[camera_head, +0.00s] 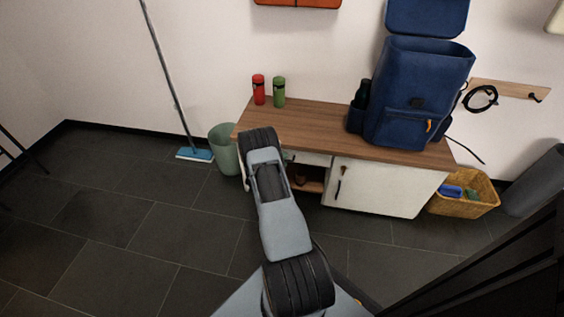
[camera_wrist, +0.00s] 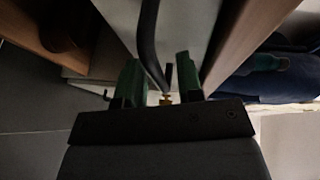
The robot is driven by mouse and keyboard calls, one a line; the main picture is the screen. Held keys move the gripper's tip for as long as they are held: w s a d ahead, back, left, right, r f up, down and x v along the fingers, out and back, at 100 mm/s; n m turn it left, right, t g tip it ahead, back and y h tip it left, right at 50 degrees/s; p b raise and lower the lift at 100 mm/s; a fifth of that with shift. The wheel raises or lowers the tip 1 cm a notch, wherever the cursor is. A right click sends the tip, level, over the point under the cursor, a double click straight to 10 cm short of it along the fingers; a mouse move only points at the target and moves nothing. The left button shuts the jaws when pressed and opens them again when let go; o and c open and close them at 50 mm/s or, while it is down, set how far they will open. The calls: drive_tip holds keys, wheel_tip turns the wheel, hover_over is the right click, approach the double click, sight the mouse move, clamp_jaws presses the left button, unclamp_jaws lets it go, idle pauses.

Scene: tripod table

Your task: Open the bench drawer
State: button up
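The bench (camera_head: 300,125) has a brown wooden top and a white body. Its pale drawer front (camera_head: 310,158) shows just under the top, partly hidden behind my arm, and looks flush with the bench. In the wrist view, the pale drawer front (camera_wrist: 192,25) carries a dark curved handle (camera_wrist: 149,32). My gripper (camera_wrist: 157,65) is open, with its green fingers apart on either side of the handle. Gaps show between the handle and the fingers, so it is not clamped. In the head view my arm hides the gripper and the handle.
Below the drawer is an open shelf (camera_head: 312,185), beside a white door (camera_head: 375,188). A blue backpack (camera_head: 405,105), a red can (camera_head: 258,90) and a green can (camera_head: 279,92) stand on top. A green bin (camera_head: 224,150) is left; a wicker basket (camera_head: 470,207) is right.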

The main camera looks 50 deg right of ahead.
drive_tip(key=shift+c, duration=0.5)
clamp_jaws()
